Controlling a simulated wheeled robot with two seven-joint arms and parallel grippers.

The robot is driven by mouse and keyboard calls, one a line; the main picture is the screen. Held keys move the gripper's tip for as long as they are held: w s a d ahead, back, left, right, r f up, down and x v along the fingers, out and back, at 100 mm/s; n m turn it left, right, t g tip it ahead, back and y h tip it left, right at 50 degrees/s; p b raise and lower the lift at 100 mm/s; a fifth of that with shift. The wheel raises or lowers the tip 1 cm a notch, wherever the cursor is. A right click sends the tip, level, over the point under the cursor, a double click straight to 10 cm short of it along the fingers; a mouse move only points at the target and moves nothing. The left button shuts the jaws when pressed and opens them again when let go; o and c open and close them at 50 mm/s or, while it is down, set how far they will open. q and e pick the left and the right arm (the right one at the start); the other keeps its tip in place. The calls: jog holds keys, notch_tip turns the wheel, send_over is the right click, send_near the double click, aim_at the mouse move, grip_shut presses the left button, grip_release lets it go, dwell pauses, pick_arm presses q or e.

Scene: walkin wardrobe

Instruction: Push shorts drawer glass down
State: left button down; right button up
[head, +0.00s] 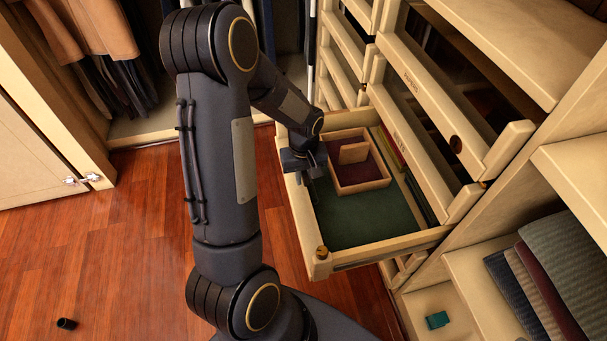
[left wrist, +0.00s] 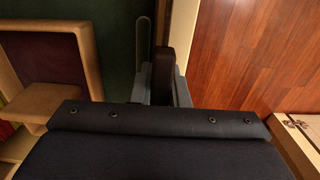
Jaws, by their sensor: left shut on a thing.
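A pulled-out wooden drawer (head: 390,238) with a green-lined floor stands at the middle right of the head view. My left gripper (head: 306,168) is at the drawer's front rail, on the side toward the open floor. In the left wrist view the gripper (left wrist: 162,88) is shut on a narrow dark piece (left wrist: 162,62) beside the pale front rail (left wrist: 183,40). I cannot tell for certain what this piece is. No glass pane on this drawer shows clearly, and the label that would name it is not readable. My right gripper is not in view.
A wooden divider box (head: 360,187) sits inside the drawer. Folded clothes (head: 565,255) lie on a shelf at right.

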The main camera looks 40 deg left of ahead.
pick_arm(q)
jog(key=c, duration=1.4)
grip_release()
jog(key=shift+s+f, duration=0.1)
jog(key=shift+f, duration=0.1)
jog(key=shift+r+p, duration=1.25)
jog(key=shift+r, duration=2.7)
